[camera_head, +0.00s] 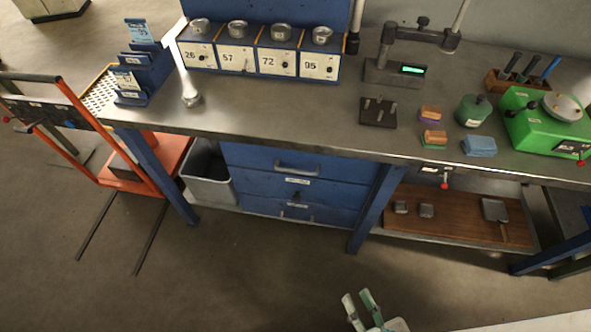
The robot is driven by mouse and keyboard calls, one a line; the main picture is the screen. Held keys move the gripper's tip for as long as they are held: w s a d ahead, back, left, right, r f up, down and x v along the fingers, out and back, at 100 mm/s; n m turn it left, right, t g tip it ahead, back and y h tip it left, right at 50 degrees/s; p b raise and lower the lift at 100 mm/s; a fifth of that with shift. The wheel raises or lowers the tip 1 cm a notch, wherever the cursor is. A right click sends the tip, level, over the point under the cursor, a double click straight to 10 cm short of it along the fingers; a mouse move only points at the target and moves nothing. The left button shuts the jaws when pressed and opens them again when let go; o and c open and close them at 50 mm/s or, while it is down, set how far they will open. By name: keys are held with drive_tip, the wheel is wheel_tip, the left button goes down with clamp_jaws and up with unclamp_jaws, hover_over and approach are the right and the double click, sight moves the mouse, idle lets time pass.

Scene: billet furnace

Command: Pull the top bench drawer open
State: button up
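The blue drawer unit hangs under the left half of the workbench (225,115). Its top drawer (250,158) looks closed, with a grey bar handle (297,168) on its front. A middle drawer (260,186) and a bottom drawer (260,207) lie below it and also look closed. My gripper (357,296) shows at the bottom edge, right of the drawers and well apart from them. Its two pale green fingers stand apart with a gap and nothing visible between them. Most of my arm is out of view.
A grey bin (208,178) stands left of the drawers, beside an orange trolley (130,165). A blue bench leg (375,208) stands right of them. A wooden lower shelf (455,215) holds small items. The floor (250,275) in front of the drawers is clear.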

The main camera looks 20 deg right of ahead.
drive_tip(key=w+f+m+t+h, duration=0.1)
drive_tip(key=w+f+m, duration=0.35)
drive_tip(key=w, duration=0.35)
drive_tip(key=w+f+m+t, duration=0.1)
drive_tip(key=w+f+m, duration=0.2)
drive_tip(key=w+f, duration=0.35)
drive_tip(key=m+t+h, duration=0.1)
drive_tip(key=m+t, duration=0.1)
drive_tip(key=m, duration=0.5)
approach(295, 171)
drive_tip(key=x, duration=1)
drive_tip(key=shift+w+d+f, duration=0.1)
drive_tip(key=shift+w+f, duration=0.05)
drive_tip(key=shift+f, duration=0.15)
clamp_jaws()
